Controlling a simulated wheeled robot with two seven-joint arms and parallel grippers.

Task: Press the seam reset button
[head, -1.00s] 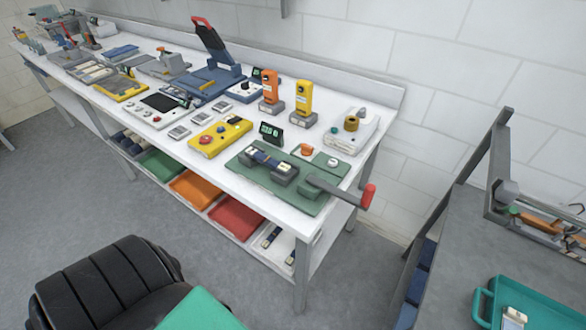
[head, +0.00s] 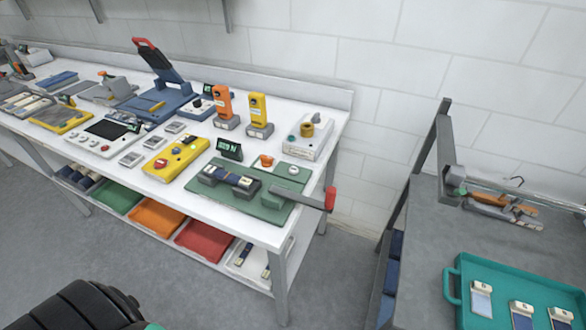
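No button's label is legible, so I cannot tell which one is the seam reset button. On the white bench (head: 217,212), a green fixture plate (head: 268,209) carries an orange-red button (head: 266,161), a round white button (head: 293,170), a dark clamp block (head: 229,181) and a lever with a red grip (head: 330,199). A small display with green digits (head: 230,149) stands behind the plate. To its left, a yellow box (head: 176,158) has a red button (head: 161,166). Neither of my grippers is in view.
Orange (head: 225,108) and yellow (head: 259,116) upright devices and a white machine (head: 310,137) stand at the back. A grey table (head: 425,225) with a teal tray (head: 459,282) is at right. A black ribbed shape (head: 75,308) is at lower left. Grey floor is clear before the bench.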

